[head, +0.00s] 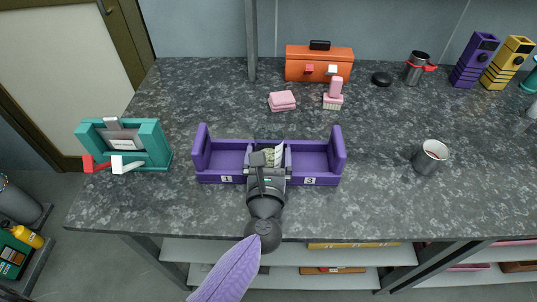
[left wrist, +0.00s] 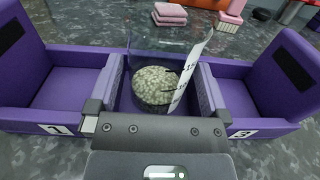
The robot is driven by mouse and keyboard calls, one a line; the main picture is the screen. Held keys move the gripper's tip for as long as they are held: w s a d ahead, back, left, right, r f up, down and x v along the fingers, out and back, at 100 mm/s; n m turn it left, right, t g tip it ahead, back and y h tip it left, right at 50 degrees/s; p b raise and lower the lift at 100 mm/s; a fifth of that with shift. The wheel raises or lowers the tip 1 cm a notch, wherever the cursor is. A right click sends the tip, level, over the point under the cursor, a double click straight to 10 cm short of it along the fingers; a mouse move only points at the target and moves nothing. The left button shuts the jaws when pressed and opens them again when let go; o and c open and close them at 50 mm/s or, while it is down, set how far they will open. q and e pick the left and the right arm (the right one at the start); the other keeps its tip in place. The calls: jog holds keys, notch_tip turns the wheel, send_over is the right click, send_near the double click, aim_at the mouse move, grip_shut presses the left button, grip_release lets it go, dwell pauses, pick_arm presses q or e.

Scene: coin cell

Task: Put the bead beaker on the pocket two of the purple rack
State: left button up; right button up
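The purple rack (head: 215,178) stands on the dark speckled counter. Its outer pockets, labelled 1 and 3, are empty. The clear bead beaker (head: 277,152) with a white scale is in the middle pocket, between them. In the left wrist view, the beaker (left wrist: 191,75) shows pale beads at its bottom and looks about upright. Whether its base touches the pocket floor is hard to tell. My left gripper (head: 268,172) is at the front of the middle pocket, its jaws spread wider than the beaker, and hides part of it. My right gripper is not in view.
A teal device (head: 155,145) with red and white levers stands at the left. Behind the rack are pink blocks (head: 282,101), a pink stamp-like piece (head: 334,95) and an orange box (head: 320,63). The counter between rack and mug is clear.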

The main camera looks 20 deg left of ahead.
pick_arm(q)
jog(key=shift+r, duration=0.1)
jog(key=v, duration=0.9)
jog(key=shift+s+f+p, duration=0.2)
jog(key=shift+s+p, duration=0.2)
jog(key=shift+s, duration=0.1)
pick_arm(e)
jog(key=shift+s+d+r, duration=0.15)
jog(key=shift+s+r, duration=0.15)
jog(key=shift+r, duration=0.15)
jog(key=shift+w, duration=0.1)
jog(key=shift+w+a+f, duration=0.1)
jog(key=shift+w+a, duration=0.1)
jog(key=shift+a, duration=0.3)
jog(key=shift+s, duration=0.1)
